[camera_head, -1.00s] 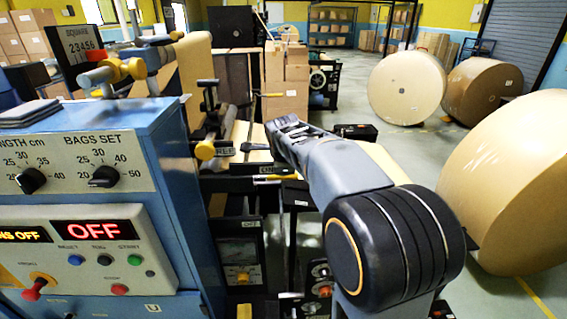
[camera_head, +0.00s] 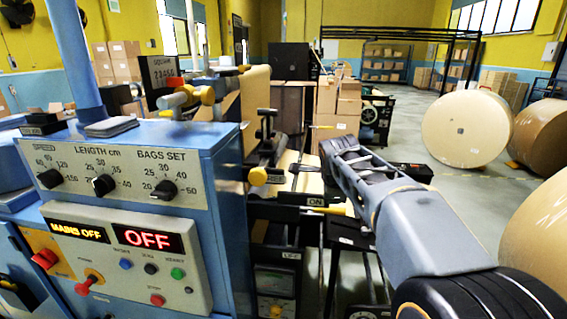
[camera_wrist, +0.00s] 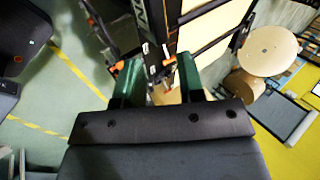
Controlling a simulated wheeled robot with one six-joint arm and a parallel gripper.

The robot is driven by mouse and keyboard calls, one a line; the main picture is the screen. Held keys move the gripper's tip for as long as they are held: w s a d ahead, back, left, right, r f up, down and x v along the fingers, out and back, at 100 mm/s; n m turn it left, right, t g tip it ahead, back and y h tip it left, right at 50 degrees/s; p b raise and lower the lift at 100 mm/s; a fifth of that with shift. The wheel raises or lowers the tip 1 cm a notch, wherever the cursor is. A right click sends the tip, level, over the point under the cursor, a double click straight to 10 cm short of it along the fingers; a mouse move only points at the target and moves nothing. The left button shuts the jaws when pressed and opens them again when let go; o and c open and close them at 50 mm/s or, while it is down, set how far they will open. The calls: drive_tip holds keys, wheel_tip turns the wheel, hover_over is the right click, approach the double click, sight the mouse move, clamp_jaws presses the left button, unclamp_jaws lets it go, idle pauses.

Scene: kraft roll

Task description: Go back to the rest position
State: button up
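My gripper (camera_wrist: 157,78) shows in the wrist view as two green fingers set apart, with nothing between them. In the head view my grey arm reaches from the lower right towards the middle, beside the blue machine (camera_head: 228,190); the fingers cannot be made out there.
Large kraft rolls (camera_head: 467,129) stand on the floor at the right; one also shows in the wrist view (camera_wrist: 267,50). Cardboard boxes (camera_head: 338,105) are stacked behind the machine. Open grey floor (camera_head: 415,150) lies between the machine and the rolls.

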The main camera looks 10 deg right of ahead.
drive_tip(key=s+a+f+n+y, duration=0.1)
drive_tip(key=s+a+f+n, duration=0.1)
drive_tip(key=s+n, duration=0.5)
drive_tip(key=s+a+f+n+g, duration=0.1)
drive_tip(key=s+a+f+n, duration=0.1)
drive_tip(key=s+f+n, duration=0.3)
drive_tip(key=s+a+f+n+y, duration=0.1)
drive_tip(key=s+f+n, duration=0.3)
drive_tip(key=s+n, duration=0.5)
drive_tip(key=shift+s+a+g+y, duration=0.3)
drive_tip(key=shift+s+a, duration=0.05)
drive_tip(key=shift+a, duration=0.45)
